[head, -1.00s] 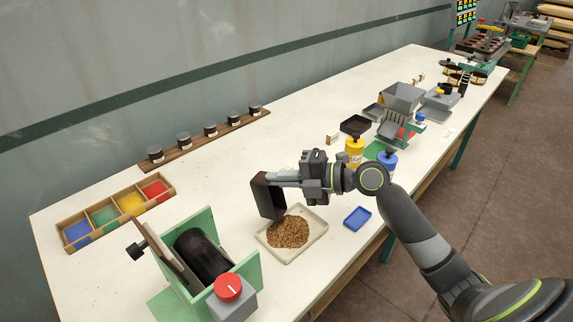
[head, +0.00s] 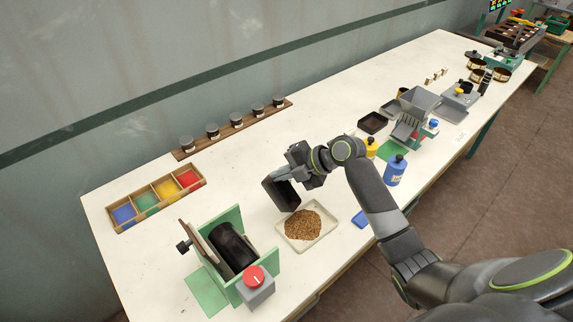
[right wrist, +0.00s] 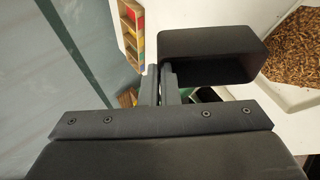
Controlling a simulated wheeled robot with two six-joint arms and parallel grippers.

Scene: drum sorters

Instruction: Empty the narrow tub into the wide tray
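The dark narrow tub (head: 281,195) is held tilted above the table at the back-left edge of the wide tray (head: 327,236). My right gripper (head: 291,176) is shut on its wall. In the right wrist view the fingers (right wrist: 160,88) pinch the tub (right wrist: 208,42) at one side, and the dark inside that shows looks empty. The cream tray holds a heap of brown grains (head: 303,224); the heap also shows in the right wrist view (right wrist: 298,48). My left gripper is not in view.
A green-framed drum sorter (head: 232,247) with a red knob stands left of the tray. A colour-sectioned box (head: 157,199) and a jar rack (head: 236,127) lie behind.

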